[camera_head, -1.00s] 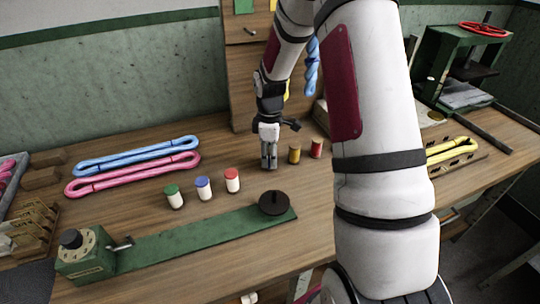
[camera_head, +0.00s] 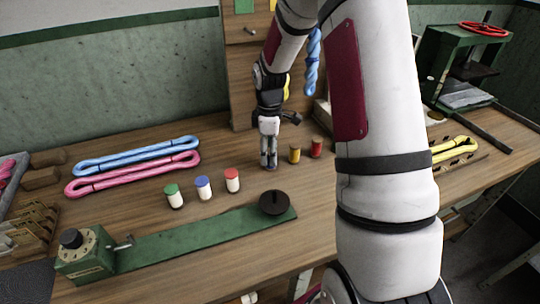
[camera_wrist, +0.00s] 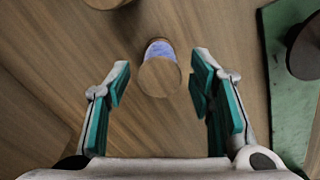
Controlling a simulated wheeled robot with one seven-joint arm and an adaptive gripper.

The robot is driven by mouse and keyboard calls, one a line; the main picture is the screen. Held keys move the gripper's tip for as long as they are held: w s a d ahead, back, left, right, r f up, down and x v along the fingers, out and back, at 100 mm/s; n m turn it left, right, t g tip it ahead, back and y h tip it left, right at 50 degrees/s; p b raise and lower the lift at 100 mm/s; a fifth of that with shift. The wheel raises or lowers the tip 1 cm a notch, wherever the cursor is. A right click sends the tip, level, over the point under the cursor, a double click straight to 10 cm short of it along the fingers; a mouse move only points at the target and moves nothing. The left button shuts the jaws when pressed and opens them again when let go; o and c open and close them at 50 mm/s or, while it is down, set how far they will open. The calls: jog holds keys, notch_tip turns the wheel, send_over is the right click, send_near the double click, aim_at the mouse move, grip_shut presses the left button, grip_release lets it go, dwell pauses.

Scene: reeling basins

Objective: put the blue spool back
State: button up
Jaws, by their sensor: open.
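The blue spool (camera_wrist: 157,49) shows in the wrist view as a round wooden end with a strip of blue thread behind it. It stands on the wooden table between my two fingers, with a visible gap on each side. My gripper (camera_head: 268,160) is open and points down at the table; it also shows in the wrist view (camera_wrist: 160,66). In the head view my fingers mostly hide the blue spool. A yellow spool (camera_head: 294,154) and a red spool (camera_head: 316,148) stand upright just right of my gripper.
White jars with green (camera_head: 173,196), blue (camera_head: 203,188) and red (camera_head: 232,180) lids stand left of my gripper. A green bar device (camera_head: 200,238) with a black disc (camera_head: 274,203) lies in front. Blue (camera_head: 135,157) and pink (camera_head: 130,174) skeins lie left. A wooden board rises behind.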

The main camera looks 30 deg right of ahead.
notch_tip(320, 180, up, 10)
jog(key=shift+f, duration=0.1)
jog(key=s+a+r+m+t+h, duration=0.15)
jog(key=s+a+r+m, duration=0.35)
jog(key=s+a+r, duration=0.6)
jog(key=s+a+r+m+t, duration=0.1)
jog(key=s+a+m, duration=0.1)
jog(key=s, duration=0.6)
jog(key=s+a+r+m+t+y, duration=0.1)
jog(key=s+m, duration=0.2)
jog(key=s, duration=0.5)
jog(key=shift+s+a+r+t, duration=0.25)
jog(key=shift+a+r+t, duration=0.1)
jog(key=shift+r, duration=0.05)
jog(key=shift+r+y, duration=0.15)
jog(key=shift+y, duration=0.1)
jog(key=shift+d, duration=0.1)
